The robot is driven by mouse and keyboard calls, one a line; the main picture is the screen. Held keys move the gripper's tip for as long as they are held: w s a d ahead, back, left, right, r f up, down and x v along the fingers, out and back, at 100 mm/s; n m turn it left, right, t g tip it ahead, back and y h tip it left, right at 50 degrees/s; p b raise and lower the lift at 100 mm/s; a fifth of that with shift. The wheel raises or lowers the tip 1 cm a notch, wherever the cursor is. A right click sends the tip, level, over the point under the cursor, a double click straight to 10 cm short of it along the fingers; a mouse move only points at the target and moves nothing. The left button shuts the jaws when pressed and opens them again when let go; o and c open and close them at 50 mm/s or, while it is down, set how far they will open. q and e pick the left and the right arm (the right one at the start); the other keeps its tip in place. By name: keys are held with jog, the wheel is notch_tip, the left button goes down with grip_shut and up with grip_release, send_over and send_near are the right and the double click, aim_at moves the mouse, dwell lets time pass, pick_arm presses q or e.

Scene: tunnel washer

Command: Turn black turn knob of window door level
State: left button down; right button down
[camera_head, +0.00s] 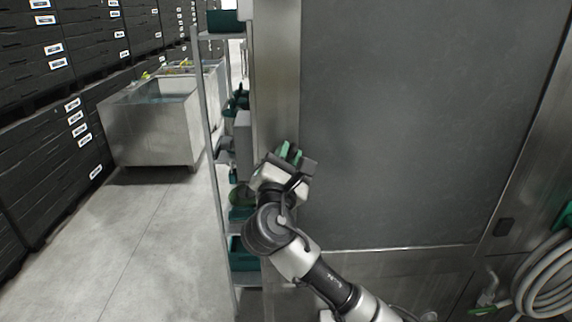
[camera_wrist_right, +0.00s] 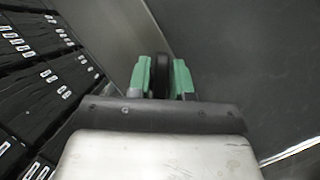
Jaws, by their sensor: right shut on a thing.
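The black turn knob (camera_wrist_right: 162,75) shows in the right wrist view as a dark rounded piece between two green fingertips. My right gripper (camera_wrist_right: 161,78) is shut on it. In the head view my right gripper (camera_head: 288,152) reaches the left edge of the large grey window door (camera_head: 420,120), and its fingers and body hide the knob there. The angle of the knob is hard to tell, as only a narrow dark part shows. My left gripper is in neither view.
A shelf rack (camera_head: 208,120) with green bins stands just left of the door's steel frame (camera_head: 276,70). A steel tub (camera_head: 150,130) and stacked black crates (camera_head: 50,130) are further left. A coiled hose (camera_head: 545,290) hangs at the lower right. The floor at left is clear.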

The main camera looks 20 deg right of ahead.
jog(key=m, duration=0.2)
jog(key=m+g+h+b, duration=0.1)
jog(key=shift+d+f+m+g, duration=0.1)
jog(key=shift+f+m+g, duration=0.1)
jog(key=shift+m+g, duration=0.15)
jog(key=m+g, duration=0.1)
jog(key=m, duration=0.2)
jog(key=shift+b, duration=0.35)
jog(key=m+g, duration=0.1)
jog(key=m, duration=0.1)
jog(key=m+g, duration=0.1)
jog(key=m, duration=0.2)
jog(key=shift+s+d+f, duration=0.1)
jog(key=shift+d+f, duration=0.05)
jog(key=shift+f, duration=0.05)
jog(key=shift+m, duration=0.45)
jog(key=c, duration=1.2)
grip_release()
jog(key=shift+o, duration=0.2)
